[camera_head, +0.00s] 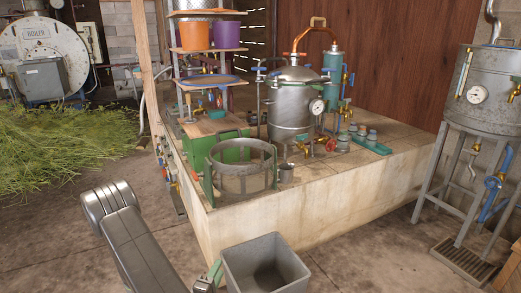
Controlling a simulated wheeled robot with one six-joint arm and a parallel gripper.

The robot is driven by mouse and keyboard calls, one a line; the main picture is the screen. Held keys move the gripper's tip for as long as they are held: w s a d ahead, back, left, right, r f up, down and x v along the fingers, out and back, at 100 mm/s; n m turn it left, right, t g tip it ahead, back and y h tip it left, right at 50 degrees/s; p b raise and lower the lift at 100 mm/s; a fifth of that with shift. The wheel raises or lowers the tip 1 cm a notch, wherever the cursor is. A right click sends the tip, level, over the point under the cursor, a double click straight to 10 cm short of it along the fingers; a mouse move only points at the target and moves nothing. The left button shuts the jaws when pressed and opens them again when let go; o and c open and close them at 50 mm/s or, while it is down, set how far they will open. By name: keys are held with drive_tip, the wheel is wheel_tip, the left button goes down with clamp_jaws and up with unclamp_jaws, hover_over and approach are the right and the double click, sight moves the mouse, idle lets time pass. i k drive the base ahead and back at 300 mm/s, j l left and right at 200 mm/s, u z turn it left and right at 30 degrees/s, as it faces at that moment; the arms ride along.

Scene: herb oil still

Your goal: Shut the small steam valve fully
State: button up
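Small valves and pipe fittings with red and blue parts (166,168) sit along the left side of the tiled platform. More valves with blue handles are around the metal still (296,100), and a red fitting (331,145) is near its base. I cannot tell which one is the small steam valve, nor how far any handle is turned. My grey arm (128,235) reaches down out of the bottom edge, left of the platform. A small grey and green part (211,277) beside the grey bin may be my gripper. It is cut off, and its opening is not clear.
The open grey bin (265,265) stands on the floor in front of the platform (305,215). A round metal basket (241,170) stands on the platform's front corner. A tank on legs (488,95) is at the right. Cut herbs (60,150) cover the floor at left.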

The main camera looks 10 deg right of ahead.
sight(332, 147)
drive_tip(key=i+l, duration=0.15)
drive_tip(key=l, duration=0.3)
drive_tip(key=i+l+u, duration=0.15)
drive_tip(key=l, duration=0.35)
drive_tip(key=i+l, duration=0.1)
drive_tip(key=l, duration=0.4)
drive_tip(key=i+l+u, duration=0.1)
drive_tip(key=l, duration=0.35)
drive_tip(key=i+l+u, duration=0.1)
drive_tip(key=l, duration=0.4)
drive_tip(key=i+l, duration=0.2)
drive_tip(key=l, duration=0.15)
drive_tip(key=i+l+u, duration=0.1)
drive_tip(key=l, duration=0.25)
drive_tip(key=i+l, duration=0.3)
drive_tip(key=i+l+u, duration=0.1)
drive_tip(key=l, duration=0.3)
drive_tip(key=i+l, duration=0.3)
drive_tip(key=i+l+u, duration=0.1)
drive_tip(key=l, duration=0.35)
drive_tip(key=i+l, duration=0.25)
drive_tip(key=l, duration=0.15)
